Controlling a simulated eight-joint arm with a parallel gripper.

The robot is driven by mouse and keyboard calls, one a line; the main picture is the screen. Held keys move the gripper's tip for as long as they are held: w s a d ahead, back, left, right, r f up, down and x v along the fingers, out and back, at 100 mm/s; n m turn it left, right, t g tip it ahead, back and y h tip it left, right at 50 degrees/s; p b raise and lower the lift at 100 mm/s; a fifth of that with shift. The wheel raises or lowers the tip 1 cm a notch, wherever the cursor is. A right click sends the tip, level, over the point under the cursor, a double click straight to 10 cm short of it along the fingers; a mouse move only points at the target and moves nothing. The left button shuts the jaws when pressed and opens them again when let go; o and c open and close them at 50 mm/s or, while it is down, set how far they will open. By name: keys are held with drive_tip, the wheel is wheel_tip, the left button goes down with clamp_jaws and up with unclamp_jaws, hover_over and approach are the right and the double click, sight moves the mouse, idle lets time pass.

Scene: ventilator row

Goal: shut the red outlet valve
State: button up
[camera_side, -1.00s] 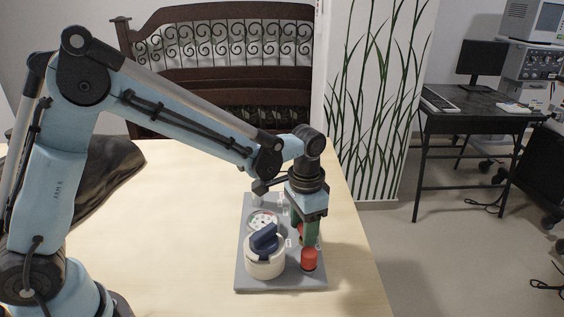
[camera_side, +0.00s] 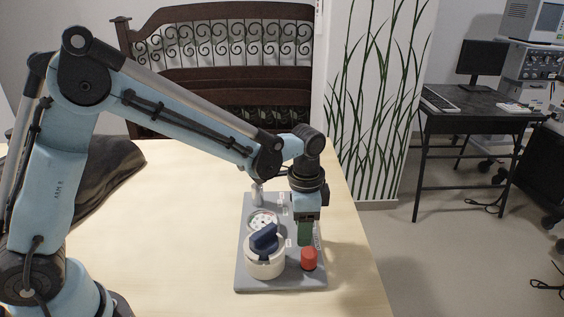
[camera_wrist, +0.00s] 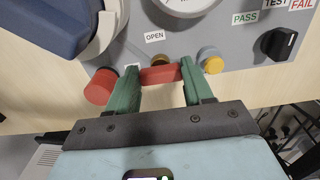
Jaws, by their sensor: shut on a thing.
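The red outlet valve handle (camera_wrist: 160,75) is a short red bar in front of a brass part (camera_wrist: 160,60) on the grey panel. It lies across the gap between the green fingers of my gripper (camera_wrist: 158,84), which is shut on it. An "OPEN" label (camera_wrist: 154,36) is above the handle in the wrist view, and another label is partly hidden by the left finger. In the side view my gripper (camera_side: 305,236) points down over the panel's right side, its fingers nearly in line; the handle is hidden there.
The grey panel (camera_side: 281,284) lies on the wooden table. A red cylinder (camera_side: 309,260) stands close to the fingers, with a large blue knob (camera_side: 264,238) on a white base to the left. A yellow-topped button (camera_wrist: 212,62) and black knob (camera_wrist: 280,42) are right in the wrist view.

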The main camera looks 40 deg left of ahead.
drive_tip(key=o, duration=1)
drive_tip(key=shift+o, duration=0.2)
drive_tip(key=shift+r, duration=0.1)
wheel_tip(320, 180, up, 12)
drive_tip(key=s+a+f+n+t, duration=0.2)
drive_tip(key=s+a+n+t, duration=0.5)
drive_tip(key=s, duration=0.5)
drive_tip(key=a+n, duration=0.2)
drive_tip(key=a, duration=0.1)
drive_tip(key=shift+s+a, duration=0.25)
drive_tip(key=shift+s, duration=0.1)
